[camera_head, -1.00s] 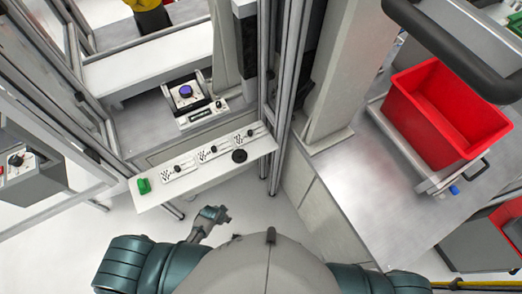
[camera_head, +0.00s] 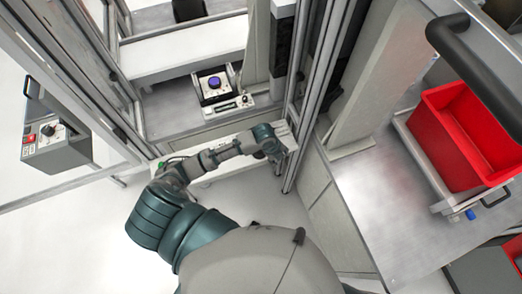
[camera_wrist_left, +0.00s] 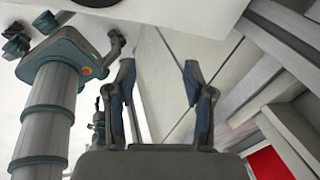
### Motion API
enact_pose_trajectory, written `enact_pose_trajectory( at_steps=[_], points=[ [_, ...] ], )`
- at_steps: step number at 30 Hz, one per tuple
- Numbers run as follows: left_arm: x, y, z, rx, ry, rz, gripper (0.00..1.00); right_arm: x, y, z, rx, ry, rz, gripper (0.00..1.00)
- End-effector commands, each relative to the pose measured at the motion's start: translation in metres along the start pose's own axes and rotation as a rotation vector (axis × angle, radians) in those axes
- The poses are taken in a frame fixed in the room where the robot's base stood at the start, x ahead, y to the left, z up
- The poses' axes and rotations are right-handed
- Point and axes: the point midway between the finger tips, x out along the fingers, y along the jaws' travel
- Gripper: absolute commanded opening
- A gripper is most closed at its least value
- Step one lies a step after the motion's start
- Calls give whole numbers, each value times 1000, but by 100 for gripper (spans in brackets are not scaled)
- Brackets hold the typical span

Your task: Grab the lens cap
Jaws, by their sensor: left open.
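My left arm reaches over the narrow white shelf (camera_head: 225,172) in the head view. My left gripper (camera_head: 277,150) is at the shelf's right end, and the arm covers much of the shelf top. In the left wrist view my left gripper (camera_wrist_left: 158,72) is open, with its two fingers apart and nothing between them. I cannot make out the lens cap now. The dark round disc seen earlier near the shelf's right end is hidden behind my arm and gripper. My right gripper is not in view.
A metal frame post (camera_head: 306,110) stands close to the gripper on the right. Behind the shelf is a device with a purple-blue round top (camera_head: 214,82). A red bin (camera_head: 468,135) stands on the grey table (camera_head: 385,215) at right. A control box (camera_head: 55,145) is at left.

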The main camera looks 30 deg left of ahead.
Motion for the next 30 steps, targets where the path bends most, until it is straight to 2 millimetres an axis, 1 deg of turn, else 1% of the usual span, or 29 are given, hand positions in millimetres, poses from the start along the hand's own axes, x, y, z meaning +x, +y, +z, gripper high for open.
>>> enact_pose_trajectory(
  at_steps=[1,2,4,5,6,9,12,15,17,20,27,30],
  points=[
    [-17,-9,8,116,-12,13,53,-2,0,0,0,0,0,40],
    [-26,-12,11,195,-14,28,53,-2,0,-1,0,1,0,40],
    [-52,-19,21,400,-19,71,53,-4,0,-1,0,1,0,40],
    [-64,-20,26,493,-19,95,53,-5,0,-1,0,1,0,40],
    [-81,-21,33,622,-18,130,53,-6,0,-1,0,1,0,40],
    [-123,-18,51,909,3,224,53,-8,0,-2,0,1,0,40],
    [-152,-11,63,1098,39,293,53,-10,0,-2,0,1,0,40],
    [-166,-6,69,1197,67,328,53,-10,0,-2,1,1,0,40],
    [-166,-3,70,1223,76,338,53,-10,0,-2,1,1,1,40],
    [-152,2,72,1232,84,342,53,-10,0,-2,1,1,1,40],
    [-98,18,78,1230,82,340,53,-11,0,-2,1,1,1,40],
    [-78,24,80,1230,81,339,53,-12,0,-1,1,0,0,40]
  ],
)
